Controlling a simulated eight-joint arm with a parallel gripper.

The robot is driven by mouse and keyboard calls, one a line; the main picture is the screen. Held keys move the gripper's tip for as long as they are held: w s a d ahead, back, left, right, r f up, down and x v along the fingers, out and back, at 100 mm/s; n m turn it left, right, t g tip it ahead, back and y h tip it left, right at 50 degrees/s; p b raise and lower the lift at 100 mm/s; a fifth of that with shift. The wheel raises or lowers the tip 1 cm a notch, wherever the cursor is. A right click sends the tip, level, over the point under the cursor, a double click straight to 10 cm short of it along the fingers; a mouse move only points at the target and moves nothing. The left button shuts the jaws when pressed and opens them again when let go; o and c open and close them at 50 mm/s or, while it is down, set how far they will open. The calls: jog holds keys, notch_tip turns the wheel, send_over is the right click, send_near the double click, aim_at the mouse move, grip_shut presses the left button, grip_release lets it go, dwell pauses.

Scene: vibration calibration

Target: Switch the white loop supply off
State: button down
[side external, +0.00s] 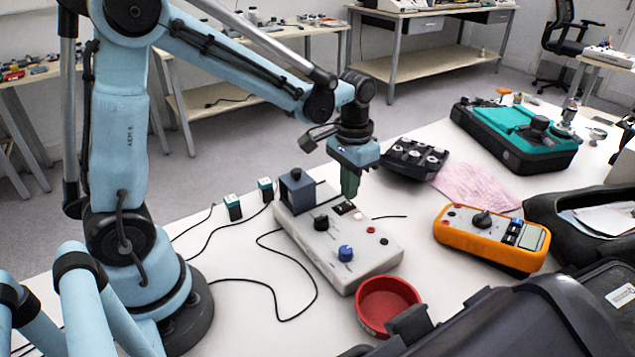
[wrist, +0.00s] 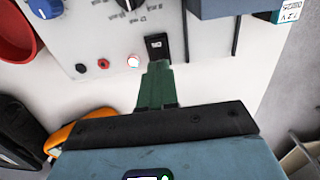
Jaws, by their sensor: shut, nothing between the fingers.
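The white loop supply (side external: 372,262) is a pale box on the table, with a blue knob (side external: 345,253), a black knob (side external: 321,222) and a dark blue-grey block at its back left. A black rocker switch (wrist: 157,45) with white marks sits on its face in the wrist view. Beside it a small white lamp (wrist: 133,62) looks lit, next to a red socket (wrist: 103,63). My gripper (side external: 350,193) points down with green fingers shut and empty. In the wrist view its fingertips (wrist: 157,68) are right by the switch's near edge; I cannot tell whether they touch.
A red bowl (side external: 387,303) stands close to the box's front right corner. An orange meter (side external: 490,236) lies to the right and a black tray (side external: 413,157) behind. Black cables run over the table left of the box. A dark case fills the front right.

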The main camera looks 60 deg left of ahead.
jog(key=shift+f, duration=0.85)
dwell(0.7)
jog(key=shift+r, duration=3.5)
jog(key=t, duration=0.7)
send_near(347, 204)
jog(key=shift+s+d+r, duration=0.55)
jog(key=shift+s+r, duration=1.1)
jog(key=shift+r, duration=0.05)
